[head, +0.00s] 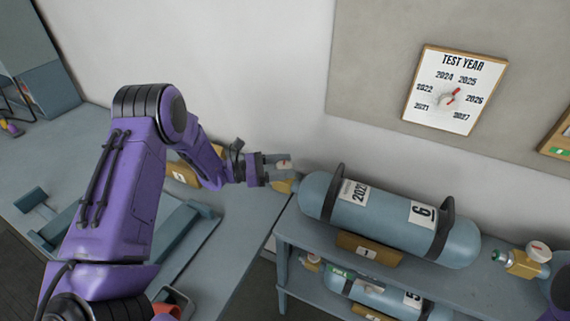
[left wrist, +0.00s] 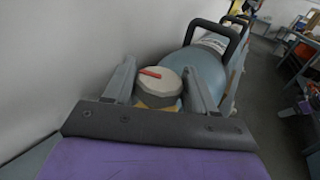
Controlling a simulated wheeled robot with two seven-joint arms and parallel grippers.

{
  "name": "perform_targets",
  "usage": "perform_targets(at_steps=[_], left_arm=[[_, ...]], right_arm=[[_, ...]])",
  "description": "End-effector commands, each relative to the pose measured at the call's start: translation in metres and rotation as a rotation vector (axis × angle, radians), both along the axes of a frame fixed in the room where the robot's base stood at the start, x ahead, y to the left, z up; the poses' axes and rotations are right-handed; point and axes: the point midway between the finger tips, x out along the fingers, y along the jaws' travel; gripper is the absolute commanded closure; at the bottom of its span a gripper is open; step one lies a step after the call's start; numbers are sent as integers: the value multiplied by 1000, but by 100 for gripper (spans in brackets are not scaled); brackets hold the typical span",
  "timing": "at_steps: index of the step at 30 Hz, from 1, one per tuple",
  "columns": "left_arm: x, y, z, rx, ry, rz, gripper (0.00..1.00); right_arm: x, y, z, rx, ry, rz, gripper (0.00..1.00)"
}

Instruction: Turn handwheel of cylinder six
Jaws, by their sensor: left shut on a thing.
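Cylinder six (head: 387,221) is a blue-grey tank lying on its side on a rack, with two dark hoops and labels "6" and "2022". It also shows in the left wrist view (left wrist: 208,66). Its handwheel (left wrist: 156,84), a pale knob with a red mark, sits at the tank's left end and shows small in the head view (head: 285,165). My left gripper (head: 280,166) reaches it from the left, and its fingers (left wrist: 162,88) stand on both sides of the handwheel, shut on it. My right gripper is not in view.
Cylinder five (head: 372,294) lies on the shelf below. Another valve with a pale knob (head: 539,250) is at the right. A "TEST YEAR" dial board (head: 456,91) hangs on the wall. A grey bench (head: 235,225) is at the left.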

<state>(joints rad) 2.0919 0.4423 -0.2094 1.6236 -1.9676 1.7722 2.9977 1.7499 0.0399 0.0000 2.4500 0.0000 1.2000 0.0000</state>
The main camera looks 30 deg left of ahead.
Motion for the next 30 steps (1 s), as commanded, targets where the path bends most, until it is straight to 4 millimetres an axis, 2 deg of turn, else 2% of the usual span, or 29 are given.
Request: perform_targets(at_steps=[4,15,21,30], left_arm=[[2,0,-1,4,-2,-141,74],[3,0,-2,1,-2,-469,74],[3,0,1,0,-1,-601,74],[3,0,2,-2,-4,-710,74]], right_arm=[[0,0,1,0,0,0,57],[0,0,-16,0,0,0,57],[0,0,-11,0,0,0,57],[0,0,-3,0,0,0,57]])
